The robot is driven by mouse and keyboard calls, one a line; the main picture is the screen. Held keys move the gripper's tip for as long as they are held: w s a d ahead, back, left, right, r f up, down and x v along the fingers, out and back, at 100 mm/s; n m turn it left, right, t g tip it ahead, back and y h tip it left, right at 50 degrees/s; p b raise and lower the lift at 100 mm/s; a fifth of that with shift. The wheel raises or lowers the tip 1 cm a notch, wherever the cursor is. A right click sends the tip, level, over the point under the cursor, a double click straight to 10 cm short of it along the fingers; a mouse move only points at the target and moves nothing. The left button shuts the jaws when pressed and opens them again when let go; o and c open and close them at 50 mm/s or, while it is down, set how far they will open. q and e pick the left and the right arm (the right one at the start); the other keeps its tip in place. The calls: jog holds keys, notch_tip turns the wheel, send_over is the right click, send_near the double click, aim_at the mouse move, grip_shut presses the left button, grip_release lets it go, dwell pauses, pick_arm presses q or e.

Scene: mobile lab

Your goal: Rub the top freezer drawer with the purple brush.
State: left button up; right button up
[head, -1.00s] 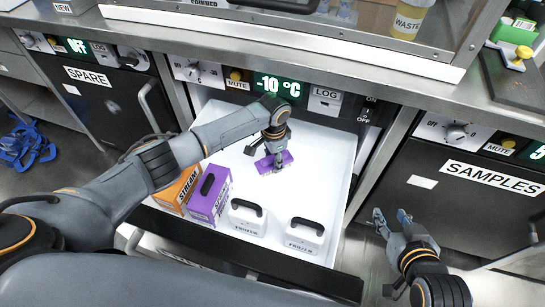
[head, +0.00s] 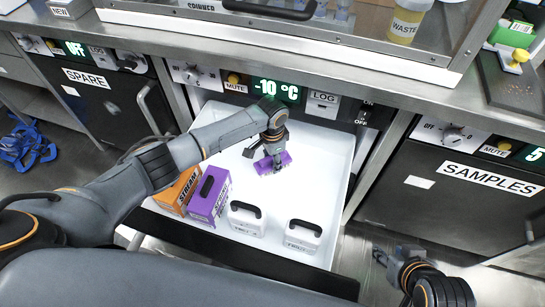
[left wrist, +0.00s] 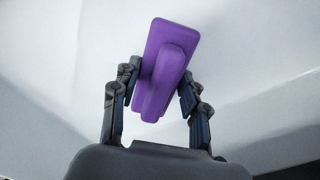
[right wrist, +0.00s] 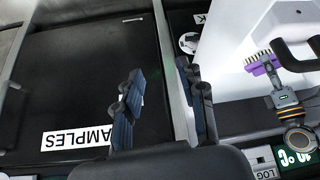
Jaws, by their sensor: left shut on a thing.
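The top freezer drawer (head: 318,166) is pulled open under the -10 °C panel, its white inside facing up. My left gripper (head: 270,158) is over the back part of the drawer, shut on the purple brush (head: 280,165). In the left wrist view the fingers (left wrist: 158,100) close around the brush handle (left wrist: 168,65), with the drawer's white surface behind. The right wrist view shows the brush bristles (right wrist: 257,57) toward the drawer floor; I cannot tell whether they touch. My right gripper (right wrist: 160,100) is open and empty, outside the drawer near the SAMPLES door; in the head view it is low right (head: 385,256).
An orange box (head: 178,190), a purple box (head: 208,197) and two white FROZEN containers (head: 246,219) (head: 303,236) stand along the drawer's front. The back and right of the drawer floor are clear. The counter edge (head: 330,85) overhangs behind.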

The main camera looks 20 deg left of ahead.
aim_at(267, 171)
pick_arm(q)
jog(key=shift+s+a+f+p, duration=0.1)
jog(key=shift+s+a+p, duration=0.15)
jog(key=shift+p, duration=0.3)
jog(key=shift+s+a+f+p, duration=0.1)
jog(key=shift+s+f+p, duration=0.1)
jog(key=shift+s+p, duration=0.25)
jog(key=shift+c, duration=0.4)
pick_arm(e)
jog(key=s+d+g, duration=0.2)
jog(key=s+g, duration=0.1)
jog(key=s, duration=0.2)
pick_arm(q)
jog(key=shift+s+p, duration=0.45)
jog(key=shift+s, duration=0.1)
jog(key=shift+c, duration=0.5)
jog(key=shift+s+f+p, duration=0.1)
jog(key=shift+s+p, duration=0.55)
pick_arm(e)
jog(key=x, duration=0.6)
jog(key=shift+a+f+h, duration=0.25)
jog(key=shift+f+h, duration=0.05)
jog(key=shift+f, duration=0.15)
